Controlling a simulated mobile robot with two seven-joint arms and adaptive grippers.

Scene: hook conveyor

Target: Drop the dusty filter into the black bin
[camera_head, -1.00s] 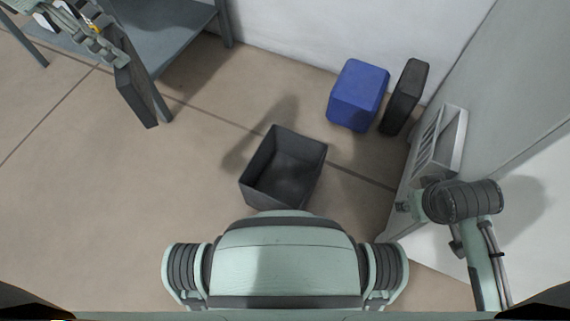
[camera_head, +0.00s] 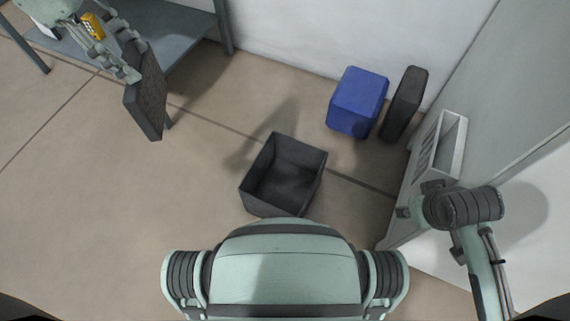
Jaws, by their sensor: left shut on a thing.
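A dark grey, flat rectangular panel (camera_head: 150,100), which looks like the dusty filter, is at the upper left in the head view. My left gripper (camera_head: 133,72) is shut on its upper edge and holds it tilted, in front of the grey table. The open black bin (camera_head: 257,187) stands on the floor in the middle, to the right of and below the held filter. I see nothing in the bin. My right gripper (camera_head: 404,212) is by the white cabinet at the right; its fingers are mostly hidden and too small to judge.
A blue box (camera_head: 357,100) and an upright dark panel (camera_head: 405,104) stand by the back wall. The white cabinet (camera_head: 425,235) with an open slotted housing (camera_head: 449,145) is at the right. The grey table (camera_head: 185,30) is at the upper left. Floor between filter and bin is clear.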

